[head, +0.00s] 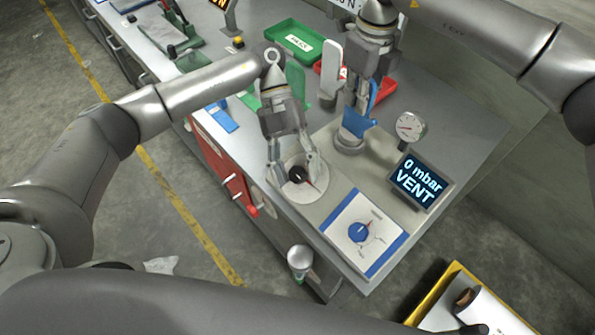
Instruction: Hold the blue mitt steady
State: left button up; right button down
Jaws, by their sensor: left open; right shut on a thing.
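The blue mitt (356,124) stands upright over a round grey base on the bench fixture. My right gripper (362,98) comes down from above and is shut on the mitt's upper part, hiding some of it. I cannot tell whether the fingers touch the knob.
A display (418,181) reads "0 mbar VENT", beside a round gauge (410,126). A can (300,258) and a yellow bin (437,292) stand off the bench front.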

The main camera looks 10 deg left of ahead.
pick_arm(q)
jog(key=v, duration=1.1)
pick_arm(e)
jog(key=c, duration=1.5)
grip_release()
jog(key=shift+o, duration=0.2)
